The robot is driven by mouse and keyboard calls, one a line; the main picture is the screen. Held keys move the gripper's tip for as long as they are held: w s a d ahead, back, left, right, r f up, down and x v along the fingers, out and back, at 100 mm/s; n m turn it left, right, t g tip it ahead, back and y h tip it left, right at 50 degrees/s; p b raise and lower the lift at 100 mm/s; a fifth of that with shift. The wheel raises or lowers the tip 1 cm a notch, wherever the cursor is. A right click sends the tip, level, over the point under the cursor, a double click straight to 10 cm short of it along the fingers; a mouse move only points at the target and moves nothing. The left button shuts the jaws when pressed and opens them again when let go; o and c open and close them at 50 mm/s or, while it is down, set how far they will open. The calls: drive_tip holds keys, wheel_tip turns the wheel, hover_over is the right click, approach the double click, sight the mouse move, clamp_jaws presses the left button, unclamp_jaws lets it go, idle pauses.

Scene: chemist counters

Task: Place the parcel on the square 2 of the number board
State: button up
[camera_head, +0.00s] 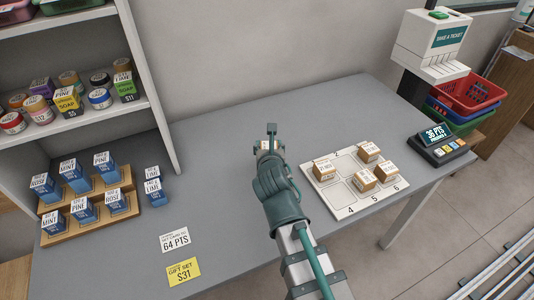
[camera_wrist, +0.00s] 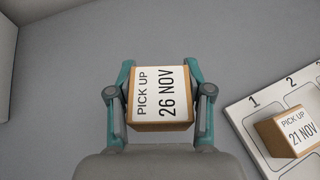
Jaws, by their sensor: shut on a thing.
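The parcel in my gripper is a small tan box with a white label reading "PICK UP 26 NOV" (camera_wrist: 163,95). My gripper (camera_wrist: 162,92) is shut on its two sides. In the head view my gripper (camera_head: 268,143) is left of the number board, and its arm hides most of the held parcel. The white number board (camera_head: 343,212) lies on the grey counter. Square 2 (camera_head: 345,160), in the back row's middle, looks empty. I cannot tell how high the parcel is above the counter.
Several other parcels stand on the board; one labelled 21 NOV (camera_wrist: 288,133) is at square 1. A card reader (camera_head: 442,146) and ticket dispenser (camera_head: 432,45) stand right. Blue boxes (camera_head: 85,208) on steps and a shelf (camera_head: 150,90) are left. The counter behind the board is clear.

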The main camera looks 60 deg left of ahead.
drive_tip(key=a+f, duration=0.1)
drive_tip(key=w+a+f, duration=0.1)
drive_tip(key=f, duration=0.1)
drive_tip(key=shift+w+a+f, duration=0.1)
drive_tip(key=shift+a+f, duration=0.1)
drive_tip(key=shift+a, duration=0.1)
drive_tip(key=shift+w+a+f+b, duration=0.15)
drive_tip(key=shift+f+b, duration=0.2)
drive_tip(key=shift+f, duration=1.4)
drive_tip(key=shift+f, duration=0.1)
drive_tip(key=o, duration=1.2)
drive_tip(key=v, duration=0.9)
drive_tip(key=shift+b, duration=1.9)
